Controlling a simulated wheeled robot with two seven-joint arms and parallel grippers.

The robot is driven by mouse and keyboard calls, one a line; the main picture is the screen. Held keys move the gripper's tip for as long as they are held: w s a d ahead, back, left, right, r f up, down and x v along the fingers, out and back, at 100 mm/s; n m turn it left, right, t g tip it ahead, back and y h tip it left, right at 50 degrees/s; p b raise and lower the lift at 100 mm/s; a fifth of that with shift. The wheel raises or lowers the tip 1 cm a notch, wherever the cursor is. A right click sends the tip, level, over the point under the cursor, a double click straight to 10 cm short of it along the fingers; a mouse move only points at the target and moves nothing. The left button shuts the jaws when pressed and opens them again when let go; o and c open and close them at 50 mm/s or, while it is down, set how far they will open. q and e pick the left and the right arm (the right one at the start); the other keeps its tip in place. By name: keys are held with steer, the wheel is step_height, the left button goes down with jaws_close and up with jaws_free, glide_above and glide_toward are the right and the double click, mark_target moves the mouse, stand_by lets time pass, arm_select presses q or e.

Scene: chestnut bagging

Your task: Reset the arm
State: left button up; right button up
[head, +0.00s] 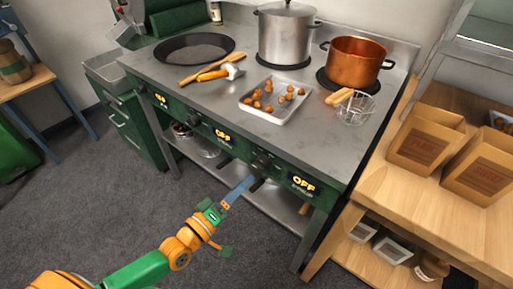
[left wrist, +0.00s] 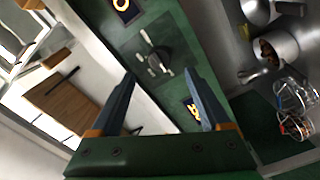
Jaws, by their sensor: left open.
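My left arm reaches in from the lower left in the head view, with an orange and green forearm. Its left gripper (head: 238,190) is in front of the green stove front, below the knobs. In the left wrist view my left gripper (left wrist: 160,74) has its two blue-grey fingers spread apart with nothing between them. A dark stove knob (left wrist: 156,62) shows beyond the fingertips on the green panel. Whether the fingers touch the panel I cannot tell. My right gripper is not in view.
The stove top holds a black pan (head: 195,48), a steel pot (head: 286,38), a copper pot (head: 355,62), a tray (head: 262,118) of chestnuts and a wire basket (head: 356,112). Paper bags (head: 425,140) stand on the wooden table (head: 400,215) at right. Floor at lower left is clear.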

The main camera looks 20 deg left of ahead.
arm_select(q)
steer(key=s+a+f+m+g+y+p, duration=0.2)
steer(key=s+f+g+p, duration=0.15)
steer(key=f, duration=0.45)
steer(key=s+a+f+m+g+y+p, duration=0.25)
steer(key=s+f+g, duration=0.2)
steer(key=f, duration=0.45)
steer(key=s+d+f+m+g+y+p, duration=0.1)
steer(key=s+f+m+g, duration=0.2)
steer(key=s, duration=0.9)
steer(key=s+f+m+g+p, duration=0.2)
steer(key=s+f+g, duration=0.3)
steer(key=s, duration=0.7)
steer(key=shift+d+f+m+y, duration=0.4)
steer(key=shift+f+m, duration=0.25)
steer(key=shift+f, duration=0.2)
